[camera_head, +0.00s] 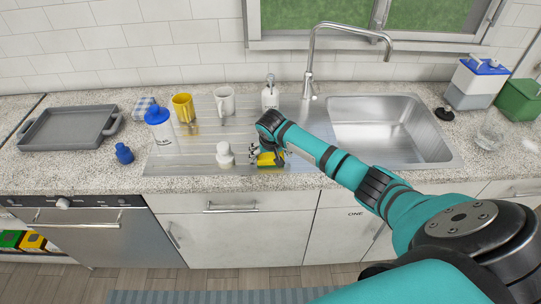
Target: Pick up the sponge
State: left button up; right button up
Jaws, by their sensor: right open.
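The sponge (268,160) is a small yellow block with a darker part. It lies on the ribbed drainboard left of the sink basin, near the front edge of the counter. My right arm reaches in from the right, and its gripper (254,152) is at the sponge, open, with its fingers close to the sponge's left side. The wrist hides part of the sponge, and I cannot tell whether the fingers touch it. My left gripper is not in view.
A white bottle (225,156) stands just left of the gripper. A grey tray (68,128) lies far left. The sink basin (380,120) is empty.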

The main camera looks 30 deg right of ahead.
jog(key=shift+w+f, duration=0.1)
jog(key=shift+f, duration=0.15)
jog(key=shift+c, duration=0.4)
jog(key=c, duration=0.7)
jog(key=shift+o, duration=0.2)
jog(key=shift+r, duration=0.15)
